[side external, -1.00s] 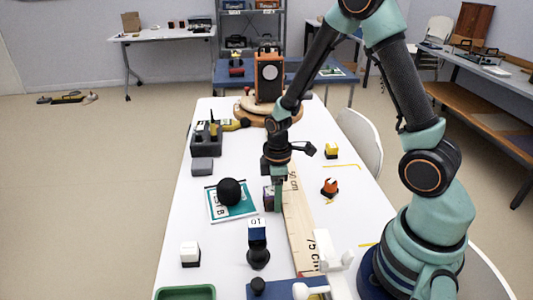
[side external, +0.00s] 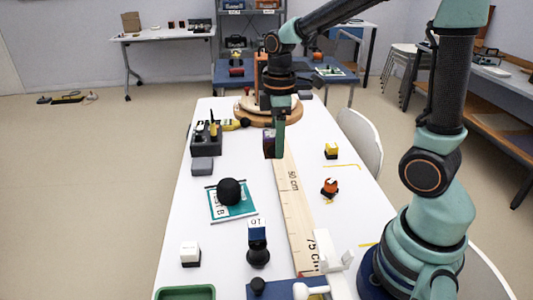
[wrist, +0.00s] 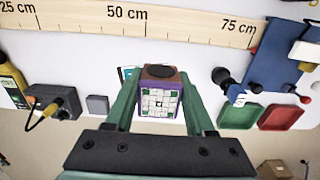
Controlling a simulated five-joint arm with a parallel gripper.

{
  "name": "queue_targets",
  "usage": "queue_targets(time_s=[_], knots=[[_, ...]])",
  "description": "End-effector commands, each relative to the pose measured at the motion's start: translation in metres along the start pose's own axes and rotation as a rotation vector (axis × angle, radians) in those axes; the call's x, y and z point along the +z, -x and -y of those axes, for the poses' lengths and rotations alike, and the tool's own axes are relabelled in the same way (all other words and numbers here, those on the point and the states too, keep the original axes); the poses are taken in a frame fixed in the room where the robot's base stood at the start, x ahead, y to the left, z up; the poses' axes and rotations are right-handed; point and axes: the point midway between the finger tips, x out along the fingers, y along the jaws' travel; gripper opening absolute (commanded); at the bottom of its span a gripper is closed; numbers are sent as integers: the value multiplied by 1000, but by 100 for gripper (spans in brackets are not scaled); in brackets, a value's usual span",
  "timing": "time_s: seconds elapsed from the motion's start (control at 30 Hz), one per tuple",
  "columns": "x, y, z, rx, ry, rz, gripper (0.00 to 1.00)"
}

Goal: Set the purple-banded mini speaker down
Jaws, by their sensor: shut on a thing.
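The purple-banded mini speaker (wrist: 160,101) is between the fingers of my gripper (wrist: 160,112). It has a brown top with a dark round patch, purple edges and a pale gridded face with green marks. In the side external view, my gripper (side external: 275,143) points down and the speaker (side external: 268,143) shows as a dark purplish block at the green fingertips. It appears held above the white table (side external: 230,150), near the far end of the wooden ruler plank (side external: 295,200). The fingers partly hide it there.
A turntable-like wooden base (side external: 290,115) stands behind the gripper. A grey box (side external: 202,165) and a black ball (side external: 229,191) on a teal card are left.

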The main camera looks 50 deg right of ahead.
Motion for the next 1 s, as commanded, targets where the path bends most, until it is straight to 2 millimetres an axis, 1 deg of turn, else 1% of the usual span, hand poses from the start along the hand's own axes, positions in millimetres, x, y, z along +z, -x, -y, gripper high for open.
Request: queue_targets(time_s=[0.03,0.1,0.23,0.27,0.37,0.47,0.57,0.6,0.67,0.8,0.87,1.0], knots=[[0,9,0,3,0,-3,0],[-1,18,-1,3,0,-2,0],[0,28,-3,1,-10,-1,0],[0,30,-5,0,-18,0,0],[-1,36,-19,0,-75,0,0],[-2,42,-43,0,-173,0,0],[0,48,-73,-1,-298,1,0],[2,50,-86,-1,-351,1,0],[5,53,-104,-2,-430,2,0],[17,56,-145,-2,-613,2,0],[24,57,-162,-2,-690,2,0],[44,57,-199,-2,-871,2,0]])
